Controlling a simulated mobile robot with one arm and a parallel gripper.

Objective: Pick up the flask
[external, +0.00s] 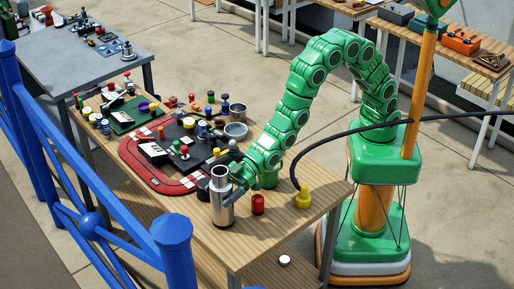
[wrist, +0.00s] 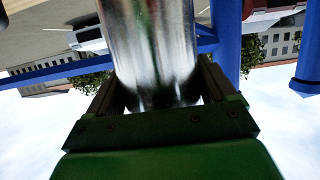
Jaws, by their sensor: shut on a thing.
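The flask (external: 222,205) is a shiny silver cylinder at the front of the wooden table in the external view. It looks upright there; I cannot tell whether its base touches the table. My gripper (external: 232,190) reaches it from the right and is shut on it. In the wrist view the flask (wrist: 155,45) fills the middle, between the two dark fingers of my gripper (wrist: 160,95). The far end of the flask is cut off by the top of the wrist view.
A red piece (external: 258,204) and a yellow piece (external: 303,197) stand right of the flask. A dark board (external: 190,140), a red track (external: 135,158) and many small knobs and cups crowd the table behind. A blue railing (external: 172,240) runs along the left. A black cable arches at right.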

